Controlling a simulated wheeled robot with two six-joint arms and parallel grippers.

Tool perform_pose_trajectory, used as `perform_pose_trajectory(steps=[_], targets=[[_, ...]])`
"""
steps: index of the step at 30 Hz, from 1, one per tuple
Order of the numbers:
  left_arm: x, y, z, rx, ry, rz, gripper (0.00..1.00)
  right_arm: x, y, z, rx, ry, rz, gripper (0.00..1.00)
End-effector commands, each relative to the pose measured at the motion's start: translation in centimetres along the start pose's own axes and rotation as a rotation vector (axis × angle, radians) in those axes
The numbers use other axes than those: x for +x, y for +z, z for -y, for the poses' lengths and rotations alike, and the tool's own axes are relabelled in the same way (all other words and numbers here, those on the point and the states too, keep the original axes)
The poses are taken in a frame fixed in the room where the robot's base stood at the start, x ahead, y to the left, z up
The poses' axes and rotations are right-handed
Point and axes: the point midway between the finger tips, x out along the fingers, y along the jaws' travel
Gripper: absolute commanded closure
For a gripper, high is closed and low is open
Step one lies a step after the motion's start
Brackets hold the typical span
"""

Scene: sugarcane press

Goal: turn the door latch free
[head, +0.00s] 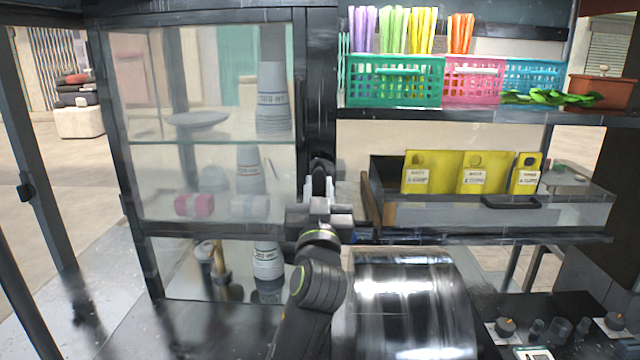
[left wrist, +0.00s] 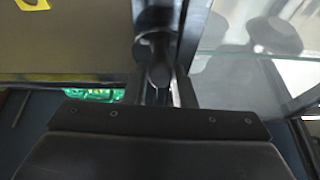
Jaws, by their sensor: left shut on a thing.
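The glass cabinet door (head: 205,180) has a dark frame and stands at the left in the head view. It looks closed. The dark door latch (head: 320,166) sits on the black post at the door's right edge. My left gripper (head: 319,186) reaches up to the latch from below and is shut on it. In the left wrist view the rounded dark latch (left wrist: 160,70) shows between my left gripper's fingers (left wrist: 160,92). The fingers hide part of the latch in the head view. My right gripper is not in view.
Cup stacks (head: 271,95) stand behind the glass. Right of the post, a shelf holds coloured baskets (head: 394,82), with a tray of yellow cards (head: 461,172) below. A shiny metal drum (head: 405,310) stands close to the right of my left arm.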

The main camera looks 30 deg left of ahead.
Motion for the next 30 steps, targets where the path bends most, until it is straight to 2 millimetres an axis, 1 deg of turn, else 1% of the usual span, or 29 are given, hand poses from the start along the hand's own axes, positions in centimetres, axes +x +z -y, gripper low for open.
perform_pose_trajectory(steps=[1, 9, 21, 22, 26, 27, 30], targets=[[0.11, -0.40, 0.06, 0.017, 0.006, -0.007, 0.99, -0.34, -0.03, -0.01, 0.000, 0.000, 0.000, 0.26], [0.08, -0.38, 0.09, 0.065, 0.026, -0.012, 0.99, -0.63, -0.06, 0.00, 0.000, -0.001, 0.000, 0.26], [0.07, -0.38, 0.09, 0.069, 0.027, -0.013, 0.99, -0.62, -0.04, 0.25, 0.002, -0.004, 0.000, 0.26], [0.07, -0.37, 0.09, 0.069, 0.027, -0.013, 0.74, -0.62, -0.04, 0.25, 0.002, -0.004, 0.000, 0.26], [0.06, -0.30, 0.09, 0.068, 0.027, -0.011, 0.57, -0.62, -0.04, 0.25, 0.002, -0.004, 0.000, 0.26], [0.05, -0.26, 0.09, 0.068, 0.027, -0.010, 0.55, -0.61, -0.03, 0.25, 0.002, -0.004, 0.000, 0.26], [0.04, -0.19, 0.08, 0.068, 0.027, -0.008, 0.55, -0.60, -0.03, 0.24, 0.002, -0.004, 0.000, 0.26]])
